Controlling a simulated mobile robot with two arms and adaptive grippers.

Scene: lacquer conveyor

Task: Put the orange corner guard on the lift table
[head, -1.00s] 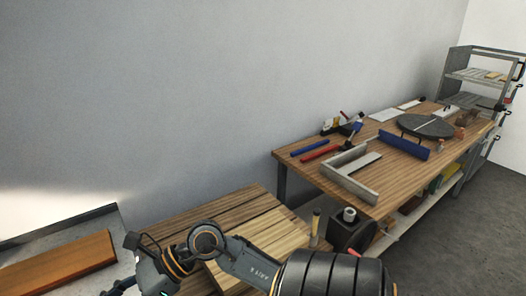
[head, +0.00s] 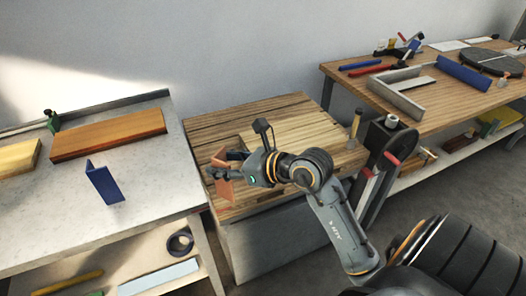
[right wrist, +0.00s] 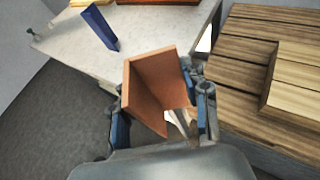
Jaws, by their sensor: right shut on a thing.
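The orange corner guard (head: 223,188) is an L-shaped piece held in my right gripper (head: 228,165). In the right wrist view the guard (right wrist: 150,85) sits between the two fingers, its two faces meeting in an upright edge. The guard seems clear of both. My left gripper is not in view.
The grey table (head: 150,190) at left bears a blue corner guard (head: 104,183), an orange-brown board (head: 110,134) and a paler board (head: 18,157). A pale wooden panel (head: 300,135) lies on the slatted top. A workbench with tools (head: 410,110) stands at right.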

